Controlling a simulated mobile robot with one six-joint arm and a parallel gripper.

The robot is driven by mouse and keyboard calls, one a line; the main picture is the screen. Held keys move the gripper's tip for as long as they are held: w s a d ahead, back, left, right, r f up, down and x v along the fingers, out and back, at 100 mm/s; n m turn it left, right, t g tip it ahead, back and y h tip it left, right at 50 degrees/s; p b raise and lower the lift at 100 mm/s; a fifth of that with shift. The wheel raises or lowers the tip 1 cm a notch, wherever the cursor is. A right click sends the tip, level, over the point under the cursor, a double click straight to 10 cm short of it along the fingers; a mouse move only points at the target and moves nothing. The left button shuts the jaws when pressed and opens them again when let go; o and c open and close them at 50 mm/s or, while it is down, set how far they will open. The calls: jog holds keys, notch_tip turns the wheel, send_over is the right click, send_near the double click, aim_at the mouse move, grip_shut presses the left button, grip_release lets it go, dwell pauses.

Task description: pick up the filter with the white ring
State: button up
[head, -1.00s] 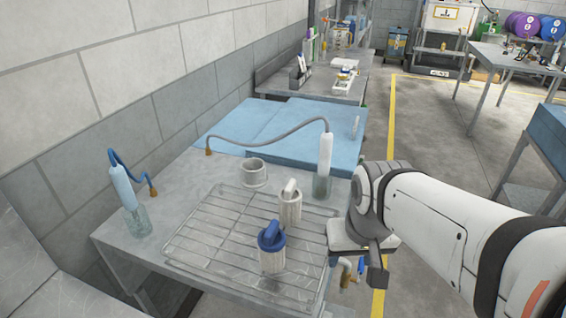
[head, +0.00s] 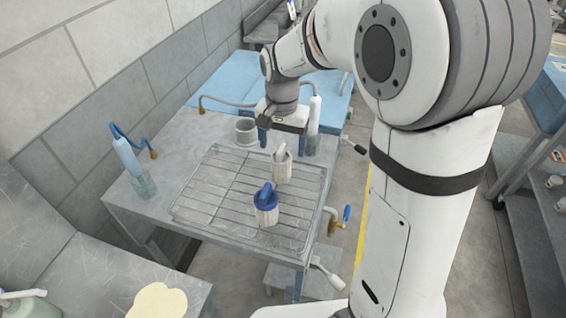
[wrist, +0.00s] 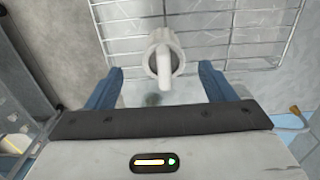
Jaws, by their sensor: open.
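The white-topped filter (head: 282,169) stands upright on the wire rack (head: 197,212), toward its back right. It has a pale pleated body and a white handle on top. It also shows in the wrist view (wrist: 163,40), just beyond the fingertips and roughly centred between them. My gripper (head: 285,145) is behind and above the filter in the head view. Its blue fingers are open and empty in the wrist view (wrist: 161,72). A filter with a blue top (head: 266,207) stands on the rack, nearer the head camera.
A grey ring-shaped cup (head: 246,131) stands behind the rack. A bottle with a hose (head: 313,122) is close right of my gripper; another (head: 130,160) stands at the table's left. Blue pads (head: 215,90) lie at the back.

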aim_at(281, 165)
jog(key=f, duration=0.2)
jog(key=f+p, duration=0.1)
jog(key=f, duration=0.2)
jog(key=shift+w+a, duration=0.1)
jog(key=shift+w, duration=0.1)
jog(key=shift+c, duration=0.4)
